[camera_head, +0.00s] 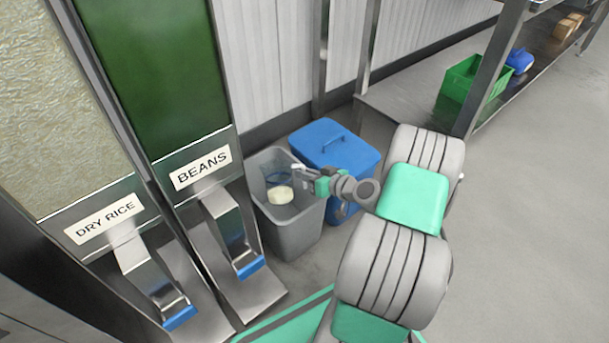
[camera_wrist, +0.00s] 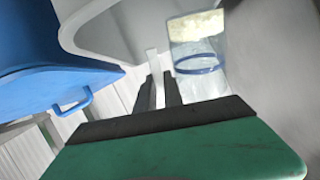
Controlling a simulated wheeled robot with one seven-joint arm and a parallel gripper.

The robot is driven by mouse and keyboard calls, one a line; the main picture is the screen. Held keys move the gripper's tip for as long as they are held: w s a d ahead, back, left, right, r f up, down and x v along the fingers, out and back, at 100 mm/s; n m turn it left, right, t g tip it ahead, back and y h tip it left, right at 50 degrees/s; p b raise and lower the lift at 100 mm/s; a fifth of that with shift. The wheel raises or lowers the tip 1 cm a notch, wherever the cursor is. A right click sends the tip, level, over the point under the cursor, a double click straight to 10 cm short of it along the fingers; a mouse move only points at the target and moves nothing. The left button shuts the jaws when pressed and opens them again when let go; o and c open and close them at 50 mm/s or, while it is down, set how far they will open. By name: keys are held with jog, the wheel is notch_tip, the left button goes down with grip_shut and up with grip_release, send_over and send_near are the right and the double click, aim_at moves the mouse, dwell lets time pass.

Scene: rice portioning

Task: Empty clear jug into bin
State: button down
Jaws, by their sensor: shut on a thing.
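The clear jug (camera_wrist: 186,84) is see-through and has a blue ring. In the head view it shows faintly, with its blue ring, over the mouth of the grey bin (camera_head: 286,231). A cream-coloured mass (camera_head: 280,194) shows at the jug's lower end; the wrist view shows it at the jug's far end. I cannot tell whether any is leaving the jug. My gripper (camera_wrist: 158,88) is shut on a pale strip, apparently the jug's handle, and holds the jug tilted. In the head view my gripper (camera_head: 301,169) reaches in from the right above the bin's rim.
A blue lidded bin (camera_head: 334,145) stands right behind the grey bin. Dispensers labelled beans (camera_head: 201,170) and dry rice (camera_head: 105,220) stand at left. A shelf at upper right holds a green crate (camera_head: 462,80). The floor at right is clear.

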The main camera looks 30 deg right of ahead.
aim_at(299, 165)
jog(key=shift+r+g, duration=0.5)
jog(key=shift+r, duration=0.1)
jog(key=r+m+g+p, duration=0.1)
jog(key=g+p, duration=0.1)
jog(key=p, duration=0.4)
jog(key=shift+s+r, duration=0.1)
jog(key=shift+r, duration=0.05)
jog(key=r+m+g+p, duration=0.1)
jog(key=g+p, duration=0.1)
jog(key=p, duration=0.2)
jog(key=shift+r+g+y, duration=0.2)
jog(key=shift+g+y, duration=0.2)
jog(key=g+p, duration=0.1)
jog(key=w+r+m+g+p, duration=0.1)
jog(key=p, duration=0.1)
jog(key=shift+d+r+g+y, duration=0.1)
jog(key=shift+r+g+y, duration=0.1)
jog(key=shift+g+y, duration=0.1)
jog(key=g+p, duration=0.1)
jog(key=r+m+g+y+p, duration=0.1)
jog(key=shift+w+d+g, duration=0.2)
jog(key=shift+w+g, duration=0.2)
